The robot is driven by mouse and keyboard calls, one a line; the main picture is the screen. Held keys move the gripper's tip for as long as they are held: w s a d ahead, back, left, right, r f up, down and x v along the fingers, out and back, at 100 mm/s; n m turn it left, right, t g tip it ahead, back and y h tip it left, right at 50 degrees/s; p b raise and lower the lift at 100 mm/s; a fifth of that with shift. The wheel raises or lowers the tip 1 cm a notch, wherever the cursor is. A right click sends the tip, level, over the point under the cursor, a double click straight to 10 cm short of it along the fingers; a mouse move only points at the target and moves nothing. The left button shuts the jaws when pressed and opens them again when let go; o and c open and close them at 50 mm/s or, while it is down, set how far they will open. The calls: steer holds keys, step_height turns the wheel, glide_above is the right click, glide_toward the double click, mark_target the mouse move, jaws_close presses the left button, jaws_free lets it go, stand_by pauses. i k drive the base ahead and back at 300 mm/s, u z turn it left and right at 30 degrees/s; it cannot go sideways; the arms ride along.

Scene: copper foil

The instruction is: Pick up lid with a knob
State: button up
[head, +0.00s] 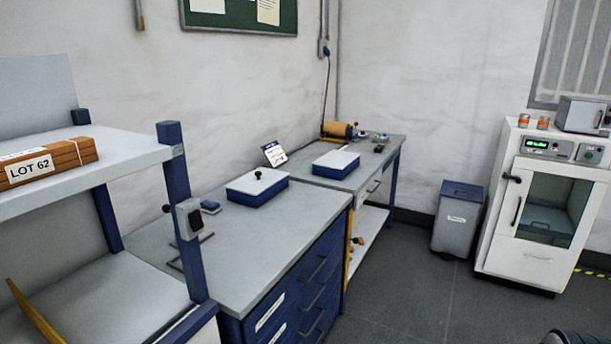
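A white lid with a small dark knob (258,184) lies on top of a blue box (257,197) on the grey-topped workbench in the middle. The knob stands up near the centre of the lid. A second blue box with a white lid (337,160) sits on the farther bench; I see no knob on that lid.
The near bench (225,240) has blue drawers and holds a small blue item (210,206) and a sign (274,153). A shelf post (178,190) stands left. A grey bin (457,220) and white cabinet (500,200) stand right. Open floor (420,285) lies between.

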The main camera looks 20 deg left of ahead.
mark_target(256, 181)
steer(key=z, duration=0.15)
steer(key=i, duration=1.55)
steer(key=u, duration=0.25)
steer(key=i, duration=1.4)
steer(key=u, duration=1.8)
steer(key=i, duration=0.95)
steer(key=u, duration=0.85)
